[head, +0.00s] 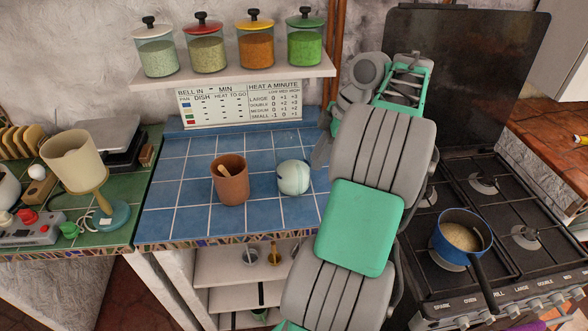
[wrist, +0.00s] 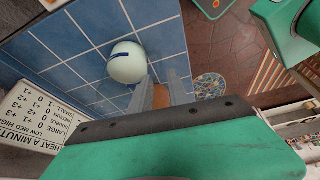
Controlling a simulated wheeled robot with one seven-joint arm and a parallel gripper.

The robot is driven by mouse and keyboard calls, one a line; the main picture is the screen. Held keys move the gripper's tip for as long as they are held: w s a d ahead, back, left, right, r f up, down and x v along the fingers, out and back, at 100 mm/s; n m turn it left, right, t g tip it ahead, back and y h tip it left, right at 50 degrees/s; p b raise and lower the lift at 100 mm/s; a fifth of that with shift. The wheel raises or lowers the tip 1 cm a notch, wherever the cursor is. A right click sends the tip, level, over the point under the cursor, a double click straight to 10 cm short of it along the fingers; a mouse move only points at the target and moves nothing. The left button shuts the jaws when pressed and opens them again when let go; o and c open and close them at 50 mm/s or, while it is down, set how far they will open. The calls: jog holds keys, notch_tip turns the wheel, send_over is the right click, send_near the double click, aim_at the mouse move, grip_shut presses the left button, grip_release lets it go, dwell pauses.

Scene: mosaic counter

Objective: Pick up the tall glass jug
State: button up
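I cannot make out a tall glass jug in either view; my arm covers part of the counter and stove in the head view. My gripper (wrist: 160,78) shows in the wrist view with its two grey fingers apart and no object clearly held between them. A brown patch shows between the fingers, and I cannot tell what it is. In the head view my gripper is mostly hidden behind my arm, over the right end of the blue tiled counter. A pale round object with a dark blue band (wrist: 127,62) sits beside the fingers; it also shows in the head view (head: 293,177).
A brown cup with a wooden spoon (head: 230,183) stands on the blue tiled counter (head: 180,205). Lidded glass jars (head: 206,52) line the shelf above. A blue saucepan (head: 461,238) sits on the stove (head: 510,265). A beige lamp (head: 75,160) stands at left.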

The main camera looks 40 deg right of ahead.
jog(key=b, duration=0.3)
send_near(300, 196)
jog(key=w, duration=0.1)
jog(key=b+x, duration=0.1)
jog(key=x, duration=0.2)
jog(key=b+x, duration=0.2)
jog(key=x, duration=0.2)
jog(key=shift+a+r, duration=0.1)
jog(key=shift+a, duration=0.1)
jog(key=shift+c, duration=0.5)
grip_shut()
jog(key=shift+w+r, duration=0.1)
jog(key=shift+r, duration=0.05)
